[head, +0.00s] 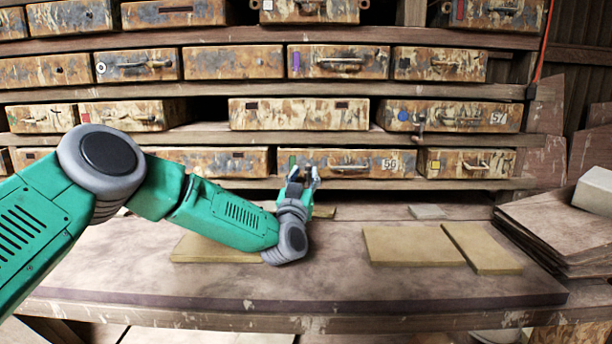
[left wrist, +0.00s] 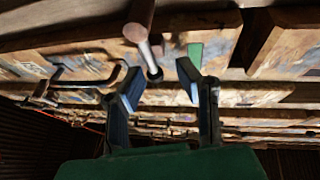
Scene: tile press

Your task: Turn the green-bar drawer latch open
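In the left wrist view the fingers (left wrist: 158,84) are apart, with a clear gap. A metal latch pin with a round pale head (left wrist: 138,33) shows just beyond the gap, its dark end close to the fingertips. I cannot tell whether they touch. My right gripper is not in view.
Other worn drawers (head: 468,163) fill the shelves around. The workbench (head: 330,285) below holds flat tan tiles (head: 410,246), partly under my left arm. A stack of boards (head: 565,225) stands at the right. The bench's front middle is clear.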

